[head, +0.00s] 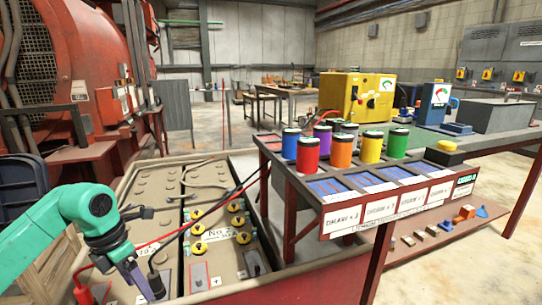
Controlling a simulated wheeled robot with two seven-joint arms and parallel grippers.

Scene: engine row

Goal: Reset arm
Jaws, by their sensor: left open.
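My left arm is teal and comes in from the left edge. Its dark, purplish gripper (140,280) points down over the near left part of the battery box (152,187). The gripper is open; I see nothing held between its fingers. A black cable clamp (156,282) stands close to its right side, and whether they touch is unclear. A red clamp (83,292) with a red cable is to its left. My right gripper is not in view.
A rack (335,222) with several coloured canisters and a yellow button (446,147) stands to the right. A red engine (70,65) fills the back left. A yellow machine (357,97) is at the back. Red and black cables cross the box.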

